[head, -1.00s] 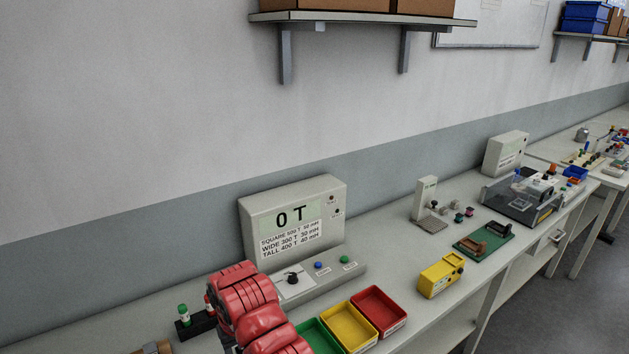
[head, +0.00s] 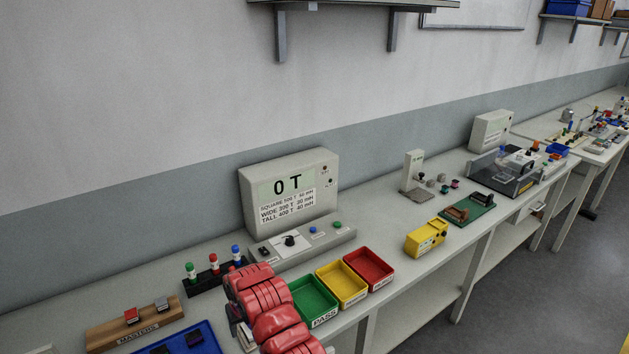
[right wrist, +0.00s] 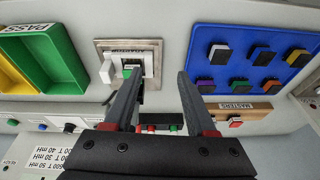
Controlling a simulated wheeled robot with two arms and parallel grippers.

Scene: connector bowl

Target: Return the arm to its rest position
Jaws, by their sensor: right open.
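My right arm, in red segments, rises from the bottom of the head view beside the green bin. My right gripper (right wrist: 157,88) shows in the right wrist view, its two dark fingers wide apart with nothing between the tips. The left finger overlaps the edge of a metal-framed fixture (right wrist: 153,46) with a white block and a dark and green part at its middle; I cannot tell whether they touch. In the head view the arm hides most of this area. My left gripper is not in view.
A blue tray (right wrist: 200,84) holds several connectors. A wooden masters block (head: 100,339) lies beside it. Green (head: 332,318), yellow (head: 360,302) and red (head: 386,284) bins line the bench front. The tester box (head: 245,208) stands behind. A yellow device (head: 412,246) sits farther right.

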